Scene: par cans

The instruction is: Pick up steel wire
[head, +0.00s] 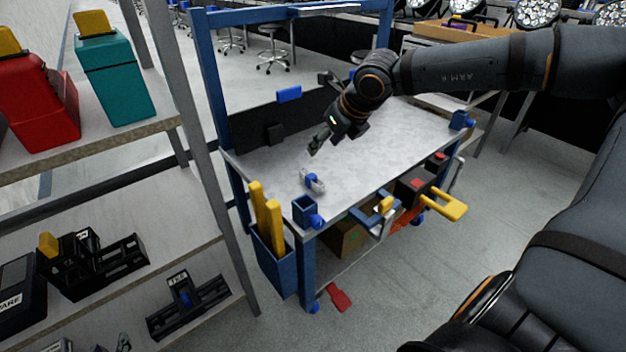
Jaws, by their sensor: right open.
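A small pale grey item with a blue part (313,182) lies on the workbench top near its front left corner. It may be the steel wire, but it is too small to tell. My right gripper (317,143) reaches in from the right above the bench. It is open, with its fingers pointing down and left, behind and above the small item. It appears apart from the item, with nothing visible between its fingers. My left gripper is not in view.
The workbench (385,150) has a mostly bare top and blue posts. A blue holder with yellow handles (272,257) hangs at its left side. A shelf rack (100,150) with red and teal cases stands left. A red item (338,297) lies on the floor.

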